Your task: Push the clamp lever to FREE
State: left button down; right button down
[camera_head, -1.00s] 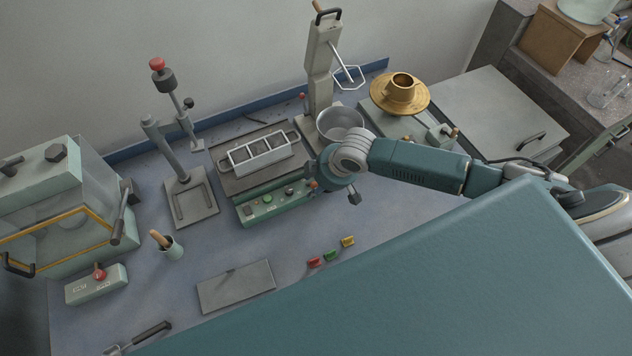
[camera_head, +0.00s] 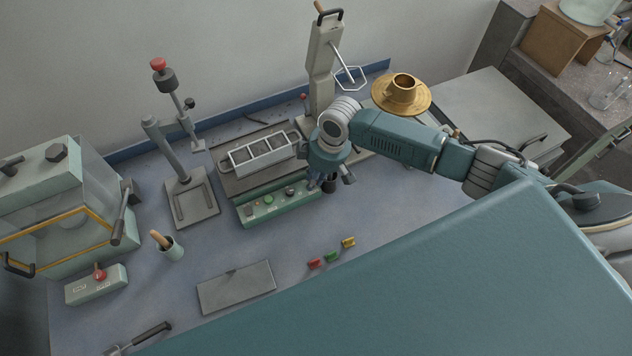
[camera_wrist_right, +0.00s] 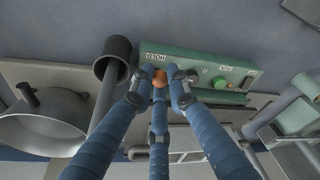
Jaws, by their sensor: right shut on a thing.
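The clamp lever's orange knob (camera_wrist_right: 159,81) shows between the blue fingers of my right gripper (camera_wrist_right: 160,88) in the right wrist view. The fingers are closed around it. The knob is at one end of the green control box (camera_wrist_right: 190,64), beside a label that seems to read HOLD (camera_wrist_right: 154,58). A second label (camera_wrist_right: 224,69) farther along is too small to read surely. In the head view my right gripper (camera_head: 322,181) is at the right end of the green box (camera_head: 265,211) and hides the lever. My left gripper is out of view.
A metal mould frame (camera_head: 262,155) stands behind the box. A grey upright column (camera_head: 321,75) and a metal pan (camera_wrist_right: 45,122) are close to my right gripper. Red, green and yellow pieces (camera_head: 331,256) lie in front.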

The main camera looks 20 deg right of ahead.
jog(key=shift+w+a+g+b, duration=0.1)
jog(key=shift+w+g+b, duration=0.45)
jog(key=shift+w+g, duration=0.2)
jog(key=shift+w+g+b, duration=0.35)
jog(key=shift+g+b, duration=0.5)
jog(key=shift+b, duration=0.35)
jog(key=shift+w+r+g+b, duration=0.25)
jog(key=shift+g+b, duration=0.25)
jog(key=shift+b, duration=0.4)
jog(key=c, duration=1.7)
grip_release()
jog(key=shift+o, duration=0.2)
jog(key=shift+r, duration=0.1)
jog(key=v, duration=0.7)
jog(key=shift+w+r, duration=0.15)
jog(key=shift+r, duration=0.25)
